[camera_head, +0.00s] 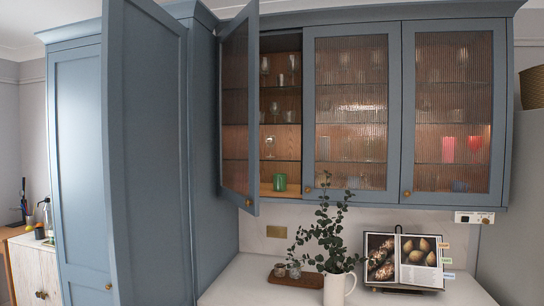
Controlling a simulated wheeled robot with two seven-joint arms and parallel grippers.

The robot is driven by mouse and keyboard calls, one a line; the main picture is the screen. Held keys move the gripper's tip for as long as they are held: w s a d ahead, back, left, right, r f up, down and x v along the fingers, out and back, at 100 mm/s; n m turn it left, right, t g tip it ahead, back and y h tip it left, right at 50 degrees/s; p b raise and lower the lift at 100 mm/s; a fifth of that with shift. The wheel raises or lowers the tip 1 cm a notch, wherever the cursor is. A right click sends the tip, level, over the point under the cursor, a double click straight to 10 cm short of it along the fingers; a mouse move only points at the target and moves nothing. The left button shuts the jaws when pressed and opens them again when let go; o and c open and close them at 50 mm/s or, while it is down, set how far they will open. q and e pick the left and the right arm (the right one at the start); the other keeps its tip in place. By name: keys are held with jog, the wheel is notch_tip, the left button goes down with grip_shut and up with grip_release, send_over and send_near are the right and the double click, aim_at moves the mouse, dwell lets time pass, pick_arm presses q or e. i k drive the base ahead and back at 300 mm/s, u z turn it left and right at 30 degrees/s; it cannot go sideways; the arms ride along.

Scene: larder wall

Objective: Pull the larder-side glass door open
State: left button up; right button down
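The larder-side glass door (236,110) is the leftmost of the upper wall cabinet's glass doors. It stands swung out from the cabinet front, hinged on its left, with its free edge towards me. Its round brass knob (249,203) is low on that free edge. Behind it the cabinet's inside shows wooden lining, glass shelves with glassware, and a green mug (280,183) on the bottom. Neither of my grippers is in view, and nothing is seen touching the door.
A tall blue larder panel (146,150) stands out towards me on the left, beside a larder front (80,160). The other glass doors (351,110) are shut. Below, the worktop holds a white jug (338,289) with leafy stems, a wooden board (310,280) and an open book (404,260).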

aim_at(237, 56)
jog(key=z, duration=0.75)
jog(key=i, duration=1.7)
jog(key=u, duration=0.55)
